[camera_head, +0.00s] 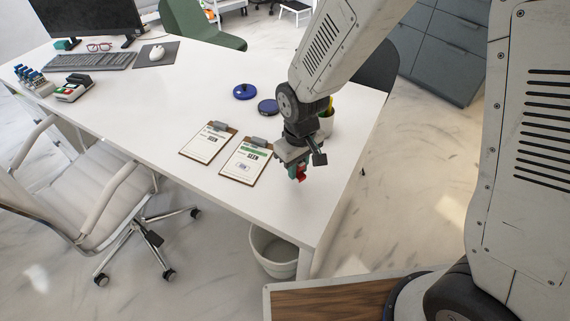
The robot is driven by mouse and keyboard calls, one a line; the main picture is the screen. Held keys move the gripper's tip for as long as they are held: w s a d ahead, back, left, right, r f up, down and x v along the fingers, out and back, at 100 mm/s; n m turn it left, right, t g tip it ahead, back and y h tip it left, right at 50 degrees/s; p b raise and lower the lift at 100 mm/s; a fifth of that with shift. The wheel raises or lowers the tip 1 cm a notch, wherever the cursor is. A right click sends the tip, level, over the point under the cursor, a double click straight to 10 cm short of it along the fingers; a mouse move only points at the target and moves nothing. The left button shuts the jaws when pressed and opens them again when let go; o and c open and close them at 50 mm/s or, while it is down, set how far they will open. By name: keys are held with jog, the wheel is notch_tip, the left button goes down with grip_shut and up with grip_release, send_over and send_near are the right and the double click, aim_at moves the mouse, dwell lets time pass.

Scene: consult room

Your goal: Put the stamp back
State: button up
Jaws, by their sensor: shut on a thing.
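My gripper (297,167) is above the near right part of the white desk, beside the right clipboard. It is shut on a small teal and red object, which looks like the stamp (301,174); the jaws hide much of it. The stamp appears held clear of the desk top, though the gap is hard to judge. A rack (34,83) with several blue-handled stamps stands at the far left of the desk. Next to it is a small block (73,90) with red and green parts and a dark item on top.
Two clipboards (207,143) (246,161) with printed sheets lie left of my gripper. Two round blue items (245,91) (268,106) lie behind them. The desk (150,110) is clear between rack and clipboards. A chair (90,195) stands in front.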

jog(key=shift+w+a, duration=0.35)
jog(key=shift+w, duration=0.05)
jog(key=f, duration=0.3)
jog(key=shift+w+a+f, duration=0.35)
jog(key=shift+a, duration=0.1)
jog(key=shift+f, duration=0.1)
jog(key=o, duration=0.8)
notch_tip(320, 180, up, 12)
jog(key=shift+r, duration=0.15)
